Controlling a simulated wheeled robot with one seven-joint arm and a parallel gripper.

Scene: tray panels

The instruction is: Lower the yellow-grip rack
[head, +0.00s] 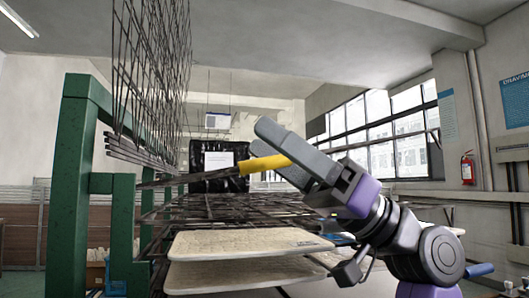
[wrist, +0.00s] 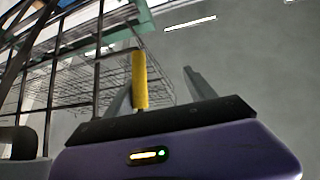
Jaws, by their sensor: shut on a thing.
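The yellow grip (head: 264,164) sits at the end of a dark bar of the yellow-grip rack (head: 190,178). In the head view this rack is seen almost edge-on, close to level, above a lower wire rack. My gripper (head: 272,150) is at the grip from the right, with its grey fingers around it. In the wrist view the yellow grip (wrist: 139,80) stands between the fingers of my gripper (wrist: 160,88), nearer the left one. The gripper is shut on the grip. The exact finger contact is hard to see.
Several wire racks (head: 150,70) stand raised at the upper left on a green frame (head: 72,190). A lower wire rack (head: 245,207) lies level below the grip, with pale boards (head: 245,243) under it. A fire extinguisher (head: 467,168) hangs at the far right wall.

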